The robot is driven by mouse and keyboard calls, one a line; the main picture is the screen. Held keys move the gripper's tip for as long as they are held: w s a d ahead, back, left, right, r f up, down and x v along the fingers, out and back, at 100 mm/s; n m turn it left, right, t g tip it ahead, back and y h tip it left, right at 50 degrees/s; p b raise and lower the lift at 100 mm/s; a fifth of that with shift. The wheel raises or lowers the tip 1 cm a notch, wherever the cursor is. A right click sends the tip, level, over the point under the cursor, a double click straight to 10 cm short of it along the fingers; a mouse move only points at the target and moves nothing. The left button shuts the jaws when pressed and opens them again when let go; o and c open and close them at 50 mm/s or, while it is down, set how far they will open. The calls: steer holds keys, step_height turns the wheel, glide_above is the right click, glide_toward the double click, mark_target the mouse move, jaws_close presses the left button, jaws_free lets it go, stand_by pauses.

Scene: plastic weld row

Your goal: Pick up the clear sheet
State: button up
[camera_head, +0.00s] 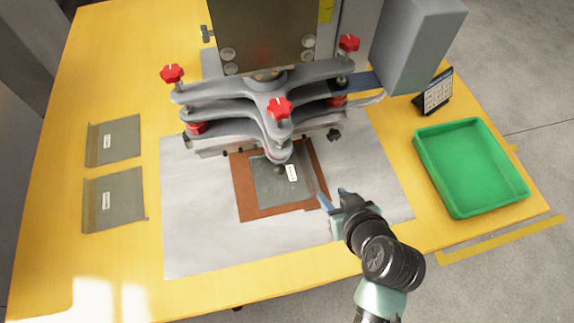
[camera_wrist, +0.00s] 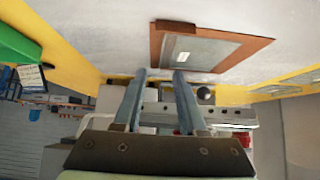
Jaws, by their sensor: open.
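A clear greyish sheet with a small white label (camera_head: 270,185) lies on a brown square pad (camera_head: 245,203) under the front of the welding press. In the wrist view the sheet (camera_wrist: 205,52) lies on the brown pad (camera_wrist: 245,45), beyond the fingertips. My gripper (camera_head: 334,198) is open and empty, just right of the pad's front right corner. Both fingers (camera_wrist: 160,73) show apart in the wrist view, with nothing between them. Two more clear sheets with white labels, one at the back (camera_head: 112,141) and one in front (camera_head: 112,200), lie on the left of the table.
The press (camera_head: 265,95) with red knobs overhangs the back of the pad. A green tray (camera_head: 432,165) stands empty at the right, with a small sign (camera_head: 433,95) behind it. The grey metal plate (camera_head: 195,240) is bare at the front left.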

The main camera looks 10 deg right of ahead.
mark_target(317, 179)
steer(key=x, duration=1)
steer(key=shift+w+a+f+b, duration=0.15)
steer(key=shift+w+b, duration=0.15)
steer(key=shift+b, duration=0.1)
jaws_close()
